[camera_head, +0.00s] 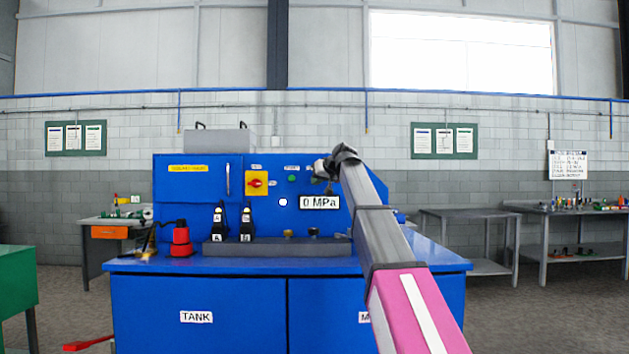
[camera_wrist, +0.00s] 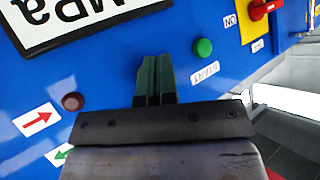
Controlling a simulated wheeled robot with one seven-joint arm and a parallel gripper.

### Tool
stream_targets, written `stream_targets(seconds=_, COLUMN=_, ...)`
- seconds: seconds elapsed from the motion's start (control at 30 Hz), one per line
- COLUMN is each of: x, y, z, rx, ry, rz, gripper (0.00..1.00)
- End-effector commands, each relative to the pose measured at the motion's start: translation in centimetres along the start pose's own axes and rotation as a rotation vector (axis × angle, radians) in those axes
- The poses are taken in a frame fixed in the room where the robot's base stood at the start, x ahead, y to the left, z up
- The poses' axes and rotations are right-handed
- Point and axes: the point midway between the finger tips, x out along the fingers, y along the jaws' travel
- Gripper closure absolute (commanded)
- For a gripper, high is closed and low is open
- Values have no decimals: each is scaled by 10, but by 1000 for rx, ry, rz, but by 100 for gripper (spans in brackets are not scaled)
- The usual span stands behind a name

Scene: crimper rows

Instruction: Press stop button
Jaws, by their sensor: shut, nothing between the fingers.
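The blue panel carries a red button (camera_wrist: 72,101) at the lower left of the wrist view; no readable STOP label shows there. A green button (camera_wrist: 204,47) with a START label (camera_wrist: 205,73) sits right of my fingers; it also shows in the head view (camera_head: 292,178). My gripper (camera_wrist: 153,62) is shut and empty, its dark fingertips between the two buttons, closer to the green one. I cannot tell whether they touch the panel. In the head view my gripper (camera_head: 322,169) is in front of the upper panel and seems to hide the red button.
A yellow plate with a red rotary switch (camera_head: 257,183) is left of the green button. A 0 MPa display (camera_head: 320,202) sits just below my gripper.

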Motion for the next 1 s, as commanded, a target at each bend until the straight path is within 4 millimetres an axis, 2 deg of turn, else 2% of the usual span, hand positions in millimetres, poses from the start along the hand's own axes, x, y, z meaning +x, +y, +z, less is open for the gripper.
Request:
stream_targets(seconds=0.47, x=-4, y=-3, z=4, rx=0, ry=0, rz=0, gripper=100)
stream_targets(seconds=1.0, x=-34, y=-25, z=26, rx=0, ry=0, rz=0, gripper=100)
